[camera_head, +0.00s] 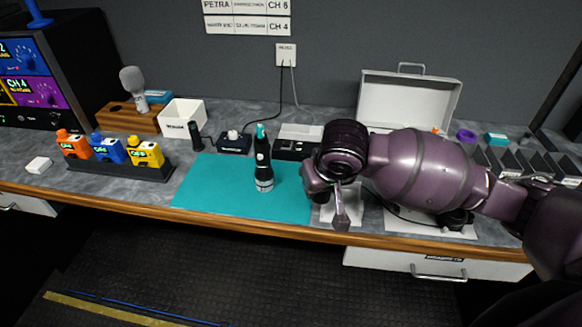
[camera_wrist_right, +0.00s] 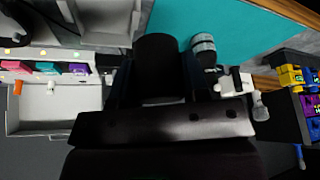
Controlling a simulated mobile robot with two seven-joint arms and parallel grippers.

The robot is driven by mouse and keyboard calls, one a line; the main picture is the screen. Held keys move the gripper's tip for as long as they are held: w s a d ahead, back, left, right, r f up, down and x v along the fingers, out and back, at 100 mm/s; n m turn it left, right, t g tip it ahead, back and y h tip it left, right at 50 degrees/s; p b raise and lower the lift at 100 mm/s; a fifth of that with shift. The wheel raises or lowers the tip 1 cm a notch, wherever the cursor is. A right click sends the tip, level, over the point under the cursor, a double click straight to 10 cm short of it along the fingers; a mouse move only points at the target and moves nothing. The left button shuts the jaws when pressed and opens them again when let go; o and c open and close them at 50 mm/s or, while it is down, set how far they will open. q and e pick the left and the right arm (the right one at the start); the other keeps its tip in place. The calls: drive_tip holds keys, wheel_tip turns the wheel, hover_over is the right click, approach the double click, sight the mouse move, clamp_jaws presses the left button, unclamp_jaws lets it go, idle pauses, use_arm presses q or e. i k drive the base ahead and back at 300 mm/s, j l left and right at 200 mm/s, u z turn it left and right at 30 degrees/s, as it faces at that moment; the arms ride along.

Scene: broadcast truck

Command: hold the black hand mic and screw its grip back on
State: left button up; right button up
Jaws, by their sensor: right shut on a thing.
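The black hand mic (camera_head: 263,165) appears to stand upright on the teal mat (camera_head: 215,185), with a teal upper end and a silver band near its bottom. In the right wrist view its silver-banded end (camera_wrist_right: 204,45) shows against the mat. My right gripper (camera_head: 332,198) is at the mat's right edge, to the right of the mic and apart from it. It is shut on a black rounded thing (camera_wrist_right: 156,65), which is mostly hidden in the head view. I cannot tell if this is the mic's grip. My left gripper is in neither view.
Orange, blue and yellow packs stand in a black rack (camera_head: 120,168) at the left. A wooden stand (camera_head: 130,117) with a grey mic and a white box (camera_head: 181,117) are behind. An open white case (camera_head: 408,100) is behind my right arm. The mat's left part is clear.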

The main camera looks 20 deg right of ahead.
sight(264, 173)
drive_tip(key=i+l+z, duration=0.1)
drive_tip(key=l+z, duration=0.15)
drive_tip(key=i+l+z, duration=0.1)
drive_tip(key=l+z, duration=0.15)
drive_tip(key=l, duration=0.2)
drive_tip(key=i+l+z, duration=0.25)
drive_tip(key=k+l, duration=0.1)
